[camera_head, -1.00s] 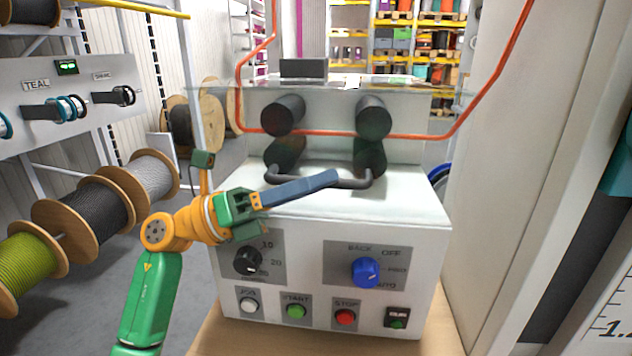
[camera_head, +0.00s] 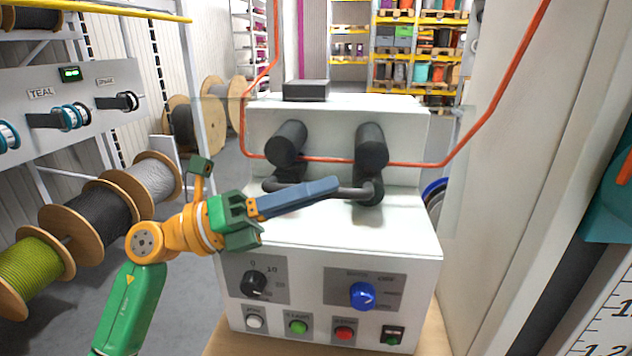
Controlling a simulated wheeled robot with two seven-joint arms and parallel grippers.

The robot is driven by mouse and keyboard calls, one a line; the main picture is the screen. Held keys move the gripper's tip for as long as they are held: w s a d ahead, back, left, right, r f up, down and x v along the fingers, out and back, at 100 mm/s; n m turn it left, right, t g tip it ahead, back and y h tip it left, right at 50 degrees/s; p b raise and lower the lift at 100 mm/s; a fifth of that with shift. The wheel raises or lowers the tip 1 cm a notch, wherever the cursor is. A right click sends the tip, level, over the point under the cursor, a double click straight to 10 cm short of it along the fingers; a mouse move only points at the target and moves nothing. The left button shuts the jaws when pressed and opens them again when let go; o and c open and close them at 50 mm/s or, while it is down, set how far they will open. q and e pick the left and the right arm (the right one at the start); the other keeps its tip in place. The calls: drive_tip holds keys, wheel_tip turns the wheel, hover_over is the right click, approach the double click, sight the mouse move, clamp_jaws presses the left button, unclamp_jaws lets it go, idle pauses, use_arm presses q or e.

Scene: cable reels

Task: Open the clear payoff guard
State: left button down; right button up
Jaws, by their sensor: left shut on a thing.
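The machine (camera_head: 340,235) is a white cabinet with two black rollers on its upper face. The clear payoff guard (camera_head: 450,185) is a see-through sheet in front of the rollers; its outline is faint. Its dark bar handle (camera_head: 353,193) runs across below the rollers. My left gripper (camera_head: 325,190) reaches in from the left, its blue-grey fingers lying along the handle and shut on it. The fingers cover the middle of the handle. My right gripper is not in view.
The control panel (camera_head: 310,290) with knobs and buttons lies below the handle. An orange cable (camera_head: 410,164) runs past the rollers. Cable reels (camera_head: 100,215) stand at the left, close to my left arm. A pale upright panel (camera_head: 510,190) bounds the right side.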

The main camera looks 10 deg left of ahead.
sight(315, 103)
use_arm(q)
drive_tip(key=shift+n, duration=0.7)
wheel_tip(315, 103, up, 11)
drive_tip(key=p, duration=0.8)
drive_tip(key=shift+s+f+p, duration=0.1)
drive_tip(key=shift+f+p, duration=0.05)
drive_tip(key=shift+p, duration=0.2)
drive_tip(key=shift+r+n+t+y+p, duration=0.3)
drive_tip(key=shift+r+n+p, duration=0.1)
drive_tip(key=shift+p, duration=0.15)
drive_tip(key=shift+f, duration=0.1)
